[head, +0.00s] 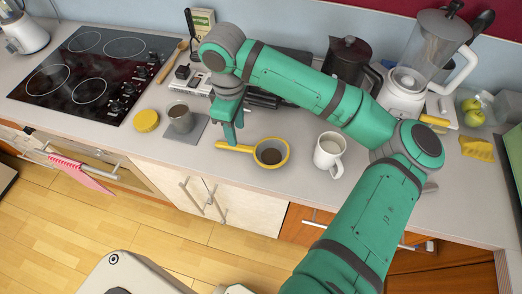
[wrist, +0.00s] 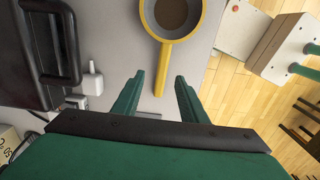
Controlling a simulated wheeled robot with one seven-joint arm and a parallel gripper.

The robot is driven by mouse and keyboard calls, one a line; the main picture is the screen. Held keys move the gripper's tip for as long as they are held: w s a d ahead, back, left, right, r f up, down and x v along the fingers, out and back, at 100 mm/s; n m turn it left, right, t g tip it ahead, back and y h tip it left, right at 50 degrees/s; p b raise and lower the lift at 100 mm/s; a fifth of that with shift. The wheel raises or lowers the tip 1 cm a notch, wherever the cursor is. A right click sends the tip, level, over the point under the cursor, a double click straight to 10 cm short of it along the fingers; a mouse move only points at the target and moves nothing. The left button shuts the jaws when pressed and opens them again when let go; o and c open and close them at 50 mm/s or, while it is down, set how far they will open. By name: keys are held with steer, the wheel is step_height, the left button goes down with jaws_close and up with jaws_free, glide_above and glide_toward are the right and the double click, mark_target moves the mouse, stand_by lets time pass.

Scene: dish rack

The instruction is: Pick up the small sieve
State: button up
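The small sieve (head: 271,153) is yellow-rimmed with a dark brownish inside. It lies on the grey counter near the front edge, its yellow handle pointing left. In the wrist view the sieve (wrist: 175,17) is at the top, cut off by the frame edge, with its handle running down between the fingertips. My gripper (head: 233,140) points down over the handle's left end. In the wrist view my gripper (wrist: 160,78) is open, one finger on each side of the handle, with gaps visible. I cannot tell the exact height of the fingertips above the counter.
A white mug (head: 329,153) stands right of the sieve. A cup (head: 180,118) on a grey mat and a yellow lid (head: 146,121) are to the left. A dark kettle (head: 347,62) and a blender (head: 428,50) stand behind. A dark case (wrist: 30,50) lies beside the gripper.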

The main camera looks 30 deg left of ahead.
mark_target(238, 146)
steer(key=shift+f, duration=0.6)
steer(key=f, duration=0.4)
steer(key=shift+s+d, duration=0.25)
steer(key=shift+f, duration=0.6)
steer(key=shift+a, duration=0.15)
steer(key=shift+c, duration=0.6)
jaws_close()
